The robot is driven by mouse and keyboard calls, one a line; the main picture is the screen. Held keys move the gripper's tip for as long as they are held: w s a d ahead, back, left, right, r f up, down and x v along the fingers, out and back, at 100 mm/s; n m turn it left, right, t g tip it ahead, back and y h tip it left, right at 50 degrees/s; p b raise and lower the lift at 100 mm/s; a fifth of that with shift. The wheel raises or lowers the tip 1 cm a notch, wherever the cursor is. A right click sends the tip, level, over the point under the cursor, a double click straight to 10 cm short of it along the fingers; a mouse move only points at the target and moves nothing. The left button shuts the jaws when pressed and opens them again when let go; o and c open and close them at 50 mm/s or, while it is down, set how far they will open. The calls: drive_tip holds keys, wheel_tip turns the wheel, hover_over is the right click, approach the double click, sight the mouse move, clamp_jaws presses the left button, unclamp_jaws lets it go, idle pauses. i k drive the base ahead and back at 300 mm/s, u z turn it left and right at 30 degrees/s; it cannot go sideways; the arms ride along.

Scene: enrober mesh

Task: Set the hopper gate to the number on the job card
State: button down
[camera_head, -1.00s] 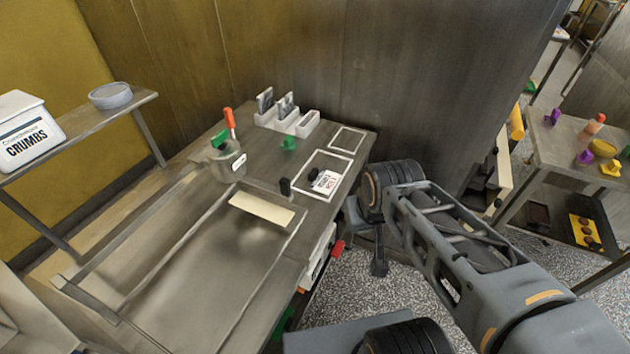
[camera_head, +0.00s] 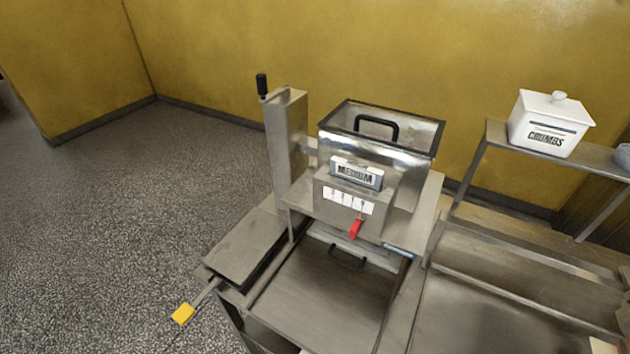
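The steel hopper (camera_head: 375,160) stands at the middle of the machine, with a dark rim and a black handle. A label plate (camera_head: 357,174) on its front seems to read MEDIUM. Below it is a white scale strip (camera_head: 348,200) with several small marks, too small to read surely. The red gate lever (camera_head: 356,229) hangs below the strip, under its right-hand part, near the rightmost mark. I cannot tell its exact number. No job card shows in the present view. My gripper is not in view.
A steel post with a black knob (camera_head: 262,86) rises left of the hopper. A yellow-ended handle (camera_head: 183,313) sticks out at the front left. A white CRUMBS tub (camera_head: 548,124) stands on a shelf (camera_head: 492,150) at right. The speckled floor (camera_head: 120,220) at left is clear.

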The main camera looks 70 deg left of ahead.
sight(358, 222)
drive_tip(key=u, duration=3.05)
drive_tip(key=k, duration=0.3)
drive_tip(key=u, duration=0.9)
